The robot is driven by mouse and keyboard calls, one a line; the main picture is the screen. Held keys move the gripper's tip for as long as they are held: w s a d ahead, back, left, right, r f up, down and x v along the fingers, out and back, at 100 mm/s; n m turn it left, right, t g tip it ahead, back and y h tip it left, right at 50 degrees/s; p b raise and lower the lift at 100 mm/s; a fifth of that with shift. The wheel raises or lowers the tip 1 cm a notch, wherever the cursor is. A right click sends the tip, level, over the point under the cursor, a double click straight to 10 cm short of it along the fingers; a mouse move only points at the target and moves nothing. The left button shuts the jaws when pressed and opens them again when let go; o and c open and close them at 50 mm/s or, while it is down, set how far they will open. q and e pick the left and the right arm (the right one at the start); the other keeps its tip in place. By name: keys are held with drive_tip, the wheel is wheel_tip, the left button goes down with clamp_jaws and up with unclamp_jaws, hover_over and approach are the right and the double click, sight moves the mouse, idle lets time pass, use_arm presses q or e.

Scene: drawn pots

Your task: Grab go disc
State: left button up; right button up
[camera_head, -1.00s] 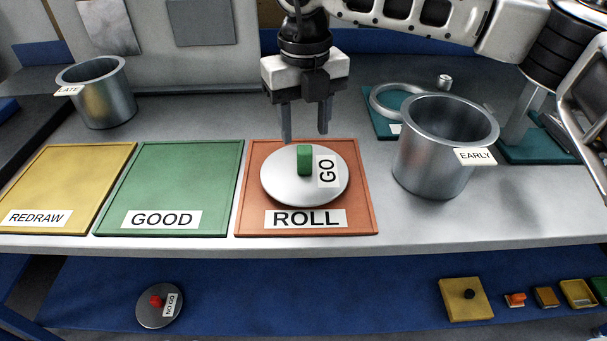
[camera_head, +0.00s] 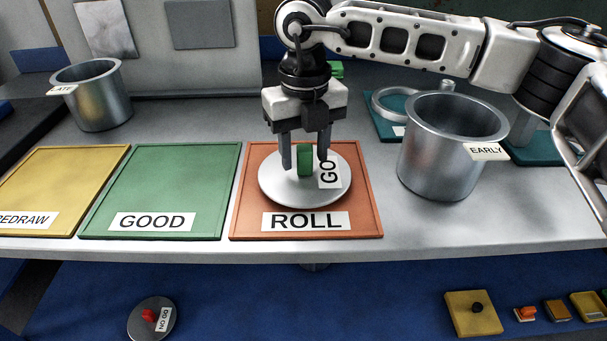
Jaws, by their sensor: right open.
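The go disc (camera_head: 278,187) is a round silver plate labelled GO with an upright green handle (camera_head: 305,161). It lies on the orange ROLL tray (camera_head: 364,215). My right gripper (camera_head: 305,165) points straight down over the disc. Its fingers are open, one on each side of the green handle, with gaps showing. Whether the fingertips touch the disc is hard to tell. My left gripper is not in view.
A metal pot labelled EARLY (camera_head: 445,155) stands right of the tray, and a LATE pot (camera_head: 100,100) at the back left. The GOOD tray (camera_head: 165,180) and REDRAW tray (camera_head: 65,175) are empty. A no-go disc (camera_head: 140,318) lies lower down.

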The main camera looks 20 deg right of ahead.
sight(305, 147)
clamp_jaws()
drive_tip(key=shift+r+p, duration=1.2)
drive_tip(key=shift+r, duration=0.85)
